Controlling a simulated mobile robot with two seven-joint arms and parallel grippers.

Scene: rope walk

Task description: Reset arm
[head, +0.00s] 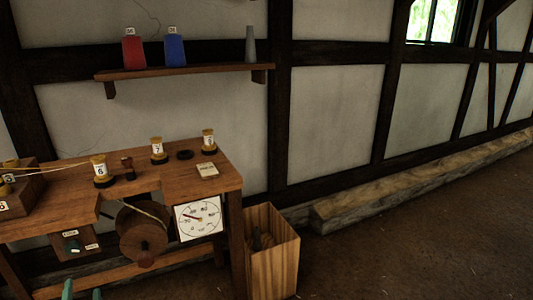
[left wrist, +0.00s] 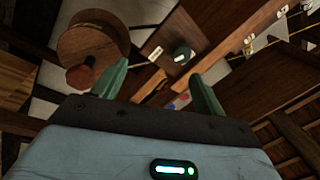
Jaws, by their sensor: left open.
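My left gripper (head: 82,291) shows only as two green fingertips at the bottom left edge of the head view, low in front of the wooden bench (head: 62,208). In the left wrist view its two green fingers (left wrist: 158,72) stand wide apart with nothing between them. Beyond them are the round wooden drum (left wrist: 92,38) at the upper left and a small panel with a dark green-lit knob (left wrist: 181,55). The fingers appear apart from both. My right gripper is in neither view.
The bench carries numbered spools (head: 101,171), a dial (head: 199,218) and a rope-wound drum (head: 142,232) on its front. A wooden bin (head: 271,252) stands right of it. The floor at right is clear, with a timber beam along the wall.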

